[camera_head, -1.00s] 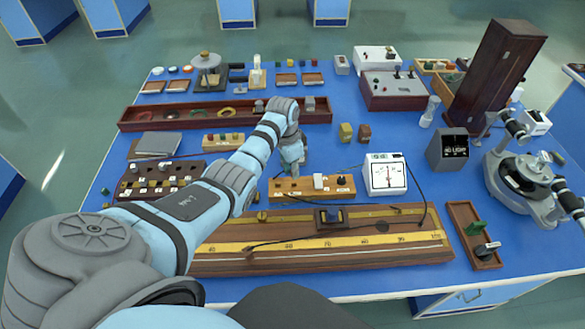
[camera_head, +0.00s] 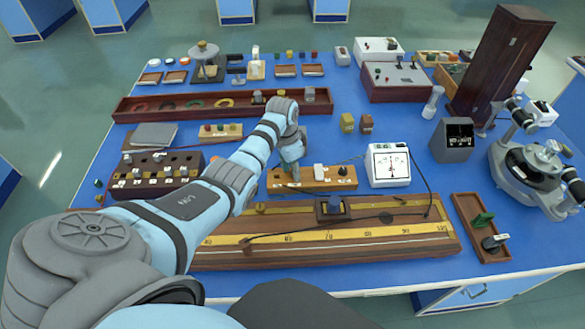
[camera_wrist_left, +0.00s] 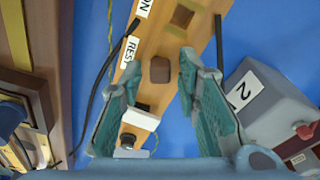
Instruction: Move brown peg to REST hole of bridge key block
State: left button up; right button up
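The bridge key block (camera_head: 340,183) is a long light-wood block in the middle of the bench. In the left wrist view the block (camera_wrist_left: 193,42) carries ON and REST labels. The brown peg (camera_wrist_left: 160,70) stands on the block beside the REST label (camera_wrist_left: 130,50); its lower end is hidden. A square brown hole (camera_wrist_left: 181,17) shows beside the ON label. My left gripper (camera_head: 293,172) is over the left part of the block and hides the peg in the head view. In the wrist view its open fingers (camera_wrist_left: 162,88) are on either side of the peg, apparently clear of it.
A white meter (camera_head: 388,166) stands just right of the block. A long wooden scale board (camera_head: 380,245) lies in front. A terminal block (camera_head: 150,178) is at left, a long tray (camera_head: 185,110) behind. A grey box (camera_wrist_left: 262,95) is near the right finger.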

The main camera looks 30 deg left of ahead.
pick_arm(q)
jog(key=shift+r, duration=0.1)
jog(key=r, duration=0.8)
jog(key=s+r, duration=0.1)
jog(key=r, duration=0.2)
jog(key=shift+s+a+r, duration=0.1)
jog(key=shift+a+r, duration=0.25)
jog(key=shift+r, duration=0.05)
